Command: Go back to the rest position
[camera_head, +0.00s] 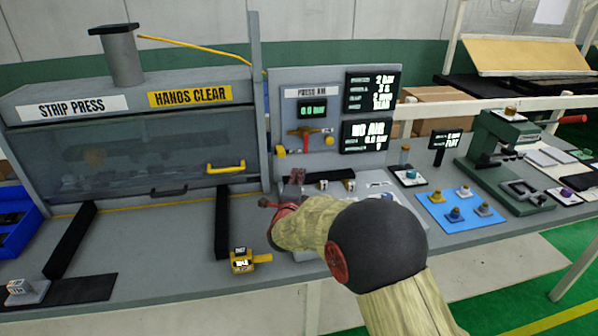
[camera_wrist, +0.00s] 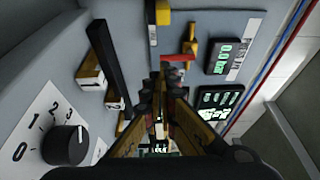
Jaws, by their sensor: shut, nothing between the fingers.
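My gripper (camera_head: 268,203) reaches over the bench in front of the press air panel (camera_head: 298,79), with my arm crossing the lower middle of the head view. In the wrist view my gripper (camera_wrist: 168,84) has its fingers together and holds nothing. The panel's red valve handle (camera_wrist: 178,58) and yellow fitting (camera_wrist: 190,47) lie beyond the fingertips; the red handle also shows in the head view (camera_head: 303,131). The small display on the panel reads 0.0 bar, and the lower screen (camera_head: 367,135) reads NO AIR.
A yellow device (camera_head: 242,261) sits near the front edge. A black dial (camera_wrist: 66,145) is near the wrist.

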